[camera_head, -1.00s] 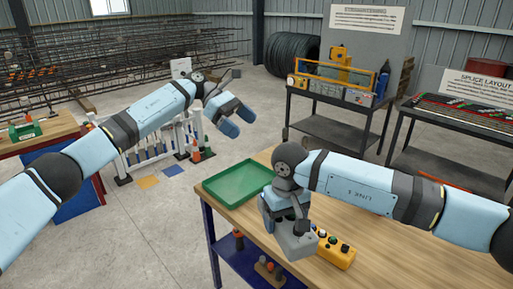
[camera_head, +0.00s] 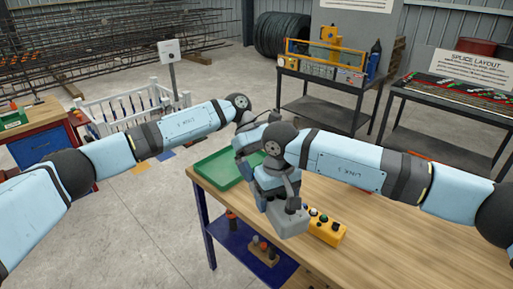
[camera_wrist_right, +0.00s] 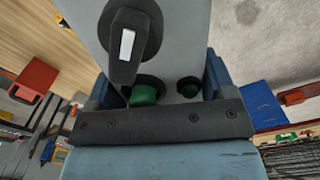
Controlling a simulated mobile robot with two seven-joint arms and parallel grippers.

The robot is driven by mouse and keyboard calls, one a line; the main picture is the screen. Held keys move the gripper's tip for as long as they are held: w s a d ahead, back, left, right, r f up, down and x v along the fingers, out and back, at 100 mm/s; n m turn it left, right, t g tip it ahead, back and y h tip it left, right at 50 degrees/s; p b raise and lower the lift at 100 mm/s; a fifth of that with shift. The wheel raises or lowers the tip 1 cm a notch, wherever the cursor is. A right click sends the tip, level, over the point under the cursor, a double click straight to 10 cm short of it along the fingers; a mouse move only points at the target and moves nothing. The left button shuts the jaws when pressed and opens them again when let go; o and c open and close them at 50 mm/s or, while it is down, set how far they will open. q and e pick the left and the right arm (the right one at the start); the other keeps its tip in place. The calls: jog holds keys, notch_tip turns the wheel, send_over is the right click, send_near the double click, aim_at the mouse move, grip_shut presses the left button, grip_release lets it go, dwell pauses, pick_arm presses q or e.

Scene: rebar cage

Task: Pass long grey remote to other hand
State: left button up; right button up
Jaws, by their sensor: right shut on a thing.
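The long grey remote (camera_head: 291,222) is held over the near-left part of the wooden table. In the right wrist view the remote (camera_wrist_right: 175,35) shows a black rotary knob with a white mark and two green buttons. My right gripper (camera_head: 275,195) is shut on it, with a blue finger on each side in the right wrist view (camera_wrist_right: 160,88). My left gripper (camera_head: 244,146) is just beyond and left of my right wrist, over the green tray, apart from the visible part of the remote. My right wrist partly hides it, and its finger gap is unclear.
A green tray (camera_head: 222,168) lies at the table's left corner. A yellow control box (camera_head: 328,231) with several buttons sits right of the remote. The wooden table (camera_head: 400,235) is clear further right. A black cart (camera_head: 320,98) with tools stands behind.

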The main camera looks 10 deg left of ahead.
pick_arm(q)
jog(key=shift+x, duration=0.9)
jog(key=shift+c, duration=0.2)
